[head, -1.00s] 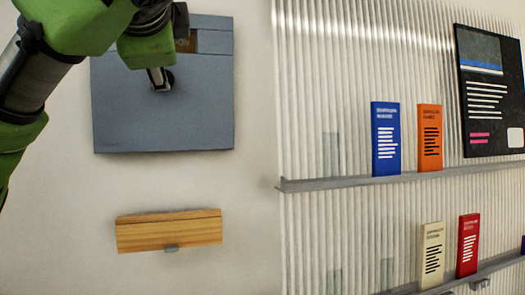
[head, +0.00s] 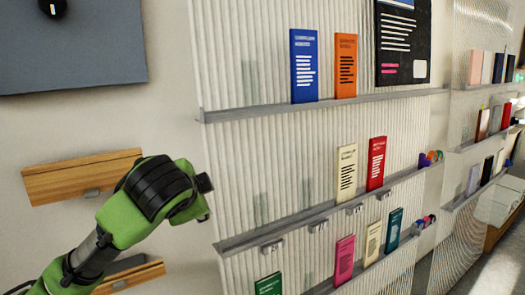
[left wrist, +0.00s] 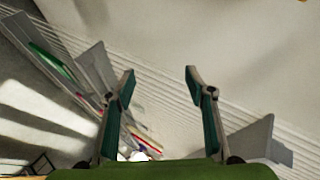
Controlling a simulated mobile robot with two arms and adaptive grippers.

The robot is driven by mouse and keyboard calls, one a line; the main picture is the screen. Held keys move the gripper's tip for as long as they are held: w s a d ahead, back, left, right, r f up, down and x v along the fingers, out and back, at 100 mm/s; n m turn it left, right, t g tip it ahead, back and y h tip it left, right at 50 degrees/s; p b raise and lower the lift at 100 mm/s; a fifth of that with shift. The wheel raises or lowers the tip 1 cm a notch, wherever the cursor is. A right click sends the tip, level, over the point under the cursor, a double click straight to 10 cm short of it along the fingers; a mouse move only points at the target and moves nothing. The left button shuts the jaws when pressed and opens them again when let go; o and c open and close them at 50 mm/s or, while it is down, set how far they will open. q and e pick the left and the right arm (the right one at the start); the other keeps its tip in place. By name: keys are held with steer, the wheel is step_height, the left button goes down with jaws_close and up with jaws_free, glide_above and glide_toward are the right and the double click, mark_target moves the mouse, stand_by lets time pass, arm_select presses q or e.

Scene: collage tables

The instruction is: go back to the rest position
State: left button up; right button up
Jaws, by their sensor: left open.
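My left arm (head: 130,215) comes in from the lower left in the head view, in front of the wooden ledges and just left of the ribbed shelf panel. Its fingers cannot be made out there. In the left wrist view my left gripper (left wrist: 159,80) is open, with its two fingers spread and nothing between them. My right gripper is in neither view.
A ribbed panel (head: 240,60) carries grey ledges with blue (head: 304,66), orange (head: 345,66), cream (head: 346,172) and red (head: 376,163) booklets. A grey board (head: 70,50) and wooden ledge (head: 80,178) are at left. More shelving stands at right.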

arm_select(q)
steer(key=s+d+f+n+g+h, duration=0.15)
steer(key=s+f, duration=0.45)
steer(key=f, duration=0.7)
steer(key=s+d+f+n+g+h, duration=0.1)
steer(key=s+f+n+g, duration=0.15)
steer(key=s+f, duration=0.7)
steer(key=s+a+f+n+g+y, duration=0.15)
steer(key=s+a+f+n, duration=0.25)
steer(key=s+f, duration=0.55)
steer(key=s+a+f+n+g, duration=0.3)
steer(key=s+a+f, duration=0.2)
steer(key=s+f, duration=0.5)
step_height(320, 180, down, 29)
steer(key=s+b, duration=0.2)
steer(key=b, duration=0.3)
steer(key=s+a+f+g+b, duration=0.1)
steer(key=s+f+b, duration=0.1)
steer(key=s+f, duration=0.7)
steer(key=s+a+f+g+b, duration=0.1)
steer(key=s+f+b, duration=0.2)
steer(key=s+f, duration=0.5)
step_height(320, 180, down, 5)
steer(key=shift+s+a+f+m, duration=0.2)
steer(key=shift+s+a+m, duration=0.1)
steer(key=shift+s, duration=0.1)
